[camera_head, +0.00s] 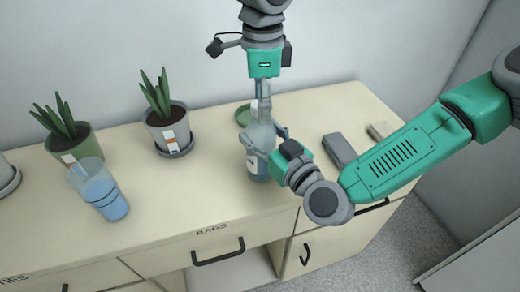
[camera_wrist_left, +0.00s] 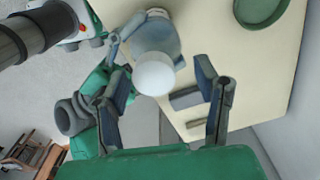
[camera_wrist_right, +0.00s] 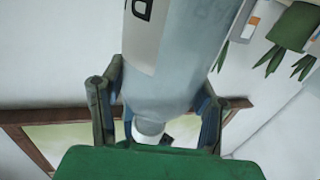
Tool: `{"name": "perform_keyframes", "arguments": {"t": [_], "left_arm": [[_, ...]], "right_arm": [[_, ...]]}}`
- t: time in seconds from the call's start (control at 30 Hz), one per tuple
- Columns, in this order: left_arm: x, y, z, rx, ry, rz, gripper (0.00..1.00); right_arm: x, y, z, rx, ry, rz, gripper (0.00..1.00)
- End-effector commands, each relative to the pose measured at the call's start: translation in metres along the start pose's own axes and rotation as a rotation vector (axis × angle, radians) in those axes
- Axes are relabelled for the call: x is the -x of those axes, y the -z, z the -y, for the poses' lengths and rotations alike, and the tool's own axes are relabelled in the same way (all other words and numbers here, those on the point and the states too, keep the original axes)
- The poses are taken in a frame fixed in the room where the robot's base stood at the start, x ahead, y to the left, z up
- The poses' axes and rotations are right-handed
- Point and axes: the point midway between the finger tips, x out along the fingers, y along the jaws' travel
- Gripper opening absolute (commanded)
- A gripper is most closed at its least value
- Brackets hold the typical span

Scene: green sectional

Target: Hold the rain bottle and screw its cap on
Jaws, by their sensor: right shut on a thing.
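The rain bottle (camera_head: 256,166) is blue-grey with a pale label and stands upright near the right part of the counter. My right gripper (camera_head: 264,140) is shut around its upper body, with one finger on each side in the right wrist view (camera_wrist_right: 160,100). A round white cap (camera_wrist_left: 154,75) shows at the bottle's top in the left wrist view; I cannot tell whether it sits on the neck or is seated tight. My left gripper (camera_head: 264,98) points down above the bottle. Its fingers (camera_wrist_left: 163,80) are apart, on either side of the cap, with gaps.
A green dish (camera_head: 243,117) lies behind the bottle. A dark grey block (camera_head: 339,150) and a small beige block (camera_head: 378,130) lie right of it. Two potted plants (camera_head: 166,130) (camera_head: 75,148) and a blue tumbler (camera_head: 112,206) stand left. Counter between tumbler and bottle is clear.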

Motion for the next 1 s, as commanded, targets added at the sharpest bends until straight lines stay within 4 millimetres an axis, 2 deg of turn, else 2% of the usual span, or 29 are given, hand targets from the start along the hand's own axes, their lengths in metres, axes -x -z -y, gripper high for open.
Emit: {"name": "perform_keyframes", "arguments": {"t": [0.17, 0.27, 0.7, 0.83, 1.0], "left_arm": [[0.002, 0.0, 0.0, 0.001, -0.001, 0.001, 0.56], [0.012, 0.0, 0.0, 0.002, 0.001, 0.001, 0.56], [0.098, 0.001, 0.001, 0.001, 0.002, 0.0, 0.56], [0.113, 0.001, 0.001, 0.001, 0.0, 0.0, 0.56], [0.119, 0.001, 0.001, 0.0, -0.002, 0.001, 0.56]], "right_arm": [[0.0, 0.0, -0.002, 0.001, -0.004, 0.0, 0.0], [0.0, 0.0, -0.002, 0.001, -0.005, 0.0, 0.0], [-0.001, 0.0, -0.003, 0.001, -0.006, -0.001, 0.0], [-0.001, 0.0, -0.003, 0.001, -0.006, -0.001, 0.0], [-0.001, 0.0, -0.003, 0.001, -0.006, -0.001, 0.0]]}}
